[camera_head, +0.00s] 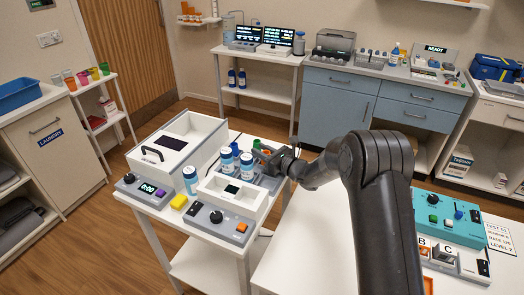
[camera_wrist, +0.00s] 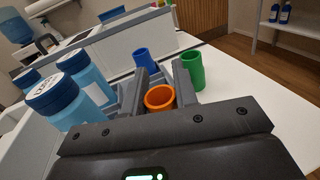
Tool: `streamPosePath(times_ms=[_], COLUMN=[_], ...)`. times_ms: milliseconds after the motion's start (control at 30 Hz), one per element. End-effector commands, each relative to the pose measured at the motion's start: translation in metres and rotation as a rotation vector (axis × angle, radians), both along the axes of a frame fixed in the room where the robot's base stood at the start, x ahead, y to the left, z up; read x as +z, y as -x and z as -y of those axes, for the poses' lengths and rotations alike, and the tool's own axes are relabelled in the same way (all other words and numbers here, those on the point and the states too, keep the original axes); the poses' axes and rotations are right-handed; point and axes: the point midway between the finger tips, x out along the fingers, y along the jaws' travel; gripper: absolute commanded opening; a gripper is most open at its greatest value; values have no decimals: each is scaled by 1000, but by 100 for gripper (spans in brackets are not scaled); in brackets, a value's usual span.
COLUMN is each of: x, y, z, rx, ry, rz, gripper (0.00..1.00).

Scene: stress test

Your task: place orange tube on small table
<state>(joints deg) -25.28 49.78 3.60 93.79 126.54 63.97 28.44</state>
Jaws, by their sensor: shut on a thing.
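The orange tube (camera_wrist: 160,98) stands open end up between the dark fingers of my gripper (camera_wrist: 155,92) in the wrist view. The fingers are shut on it. A blue tube (camera_wrist: 145,60) and a green tube (camera_wrist: 193,72) stand just beyond the fingers, close beside the orange one. A small white stand (camera_head: 118,117) with coloured cups is at the left; I cannot tell which table is the small one.
Blue bottles with dark caps (camera_wrist: 86,75) crowd the left of my gripper. A white box device (camera_head: 180,145) and a grey-based device (camera_head: 238,192) fill much of the table. Bare white tabletop (camera_wrist: 240,92) lies right of the green tube.

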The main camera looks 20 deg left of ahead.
Motion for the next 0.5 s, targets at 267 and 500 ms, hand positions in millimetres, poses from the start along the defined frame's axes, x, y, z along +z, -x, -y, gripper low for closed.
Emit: streamPosePath(times_ms=[267, 500], x=[-5, -4], y=[0, 0], z=[0, 0], rx=[0, 0], ry=[1, 0], rz=[0, 0], gripper=[27, 47])
